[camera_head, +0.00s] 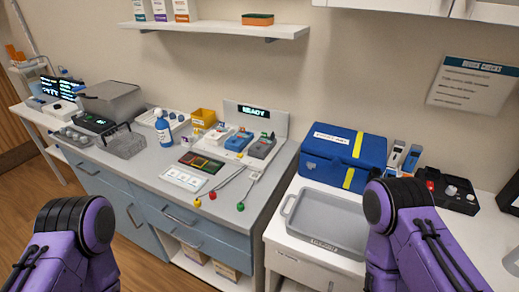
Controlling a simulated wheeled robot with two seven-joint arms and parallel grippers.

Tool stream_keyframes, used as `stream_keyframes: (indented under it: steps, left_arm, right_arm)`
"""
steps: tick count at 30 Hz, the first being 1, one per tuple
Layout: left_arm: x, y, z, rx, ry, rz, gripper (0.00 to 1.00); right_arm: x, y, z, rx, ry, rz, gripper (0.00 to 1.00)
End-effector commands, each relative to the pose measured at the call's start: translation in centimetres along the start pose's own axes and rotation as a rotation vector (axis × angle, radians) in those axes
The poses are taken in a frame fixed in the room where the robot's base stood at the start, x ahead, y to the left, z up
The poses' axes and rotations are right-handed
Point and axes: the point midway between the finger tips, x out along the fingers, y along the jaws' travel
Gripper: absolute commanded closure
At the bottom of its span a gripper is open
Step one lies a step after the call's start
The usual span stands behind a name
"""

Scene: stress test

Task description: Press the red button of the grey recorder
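A dark grey handheld device (262,146), which may be the grey recorder, sits at the right end of a white tray (234,155) on the counter. A blue device (240,141) and a red one (218,134) sit beside it. No red button can be made out on the grey device at this size. A dark box (448,192) with light knobs and a small red spot stands at the right. Purple and black parts of my two arms show at the lower left and lower right. Neither gripper's fingers are in view.
A lit READY display (253,111) stands behind the devices. Probe leads with coloured ends (240,206) lie in front. A blue case (342,156) and an empty grey tray (328,220) are to the right. A blue-capped bottle (163,128) stands left. A shelf (220,28) hangs above.

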Motion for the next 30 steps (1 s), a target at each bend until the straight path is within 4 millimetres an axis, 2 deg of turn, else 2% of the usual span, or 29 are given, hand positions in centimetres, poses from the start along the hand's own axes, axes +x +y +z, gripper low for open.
stream_keyframes:
  steps: [14,15,20,21,30]
  left_arm:
    - [0.00,0.00,0.00,0.000,0.000,0.000,0.57]
    - [0.00,0.00,0.00,0.000,0.000,0.000,0.57]
    - [0.00,0.00,0.00,0.000,0.000,0.000,0.57]
    - [0.00,0.00,0.00,0.000,0.000,0.000,0.57]
    - [0.00,0.00,0.00,0.000,0.000,0.000,0.57]
  right_arm:
    - [0.00,0.00,0.00,0.000,0.000,0.000,0.42]
    - [0.00,0.00,0.00,0.000,0.000,0.000,0.45]
    - [0.00,0.00,0.00,0.000,0.000,0.000,0.97]
    - [0.00,0.00,0.00,0.000,0.000,0.000,1.00]
    - [0.00,0.00,0.00,0.000,0.000,0.000,1.00]
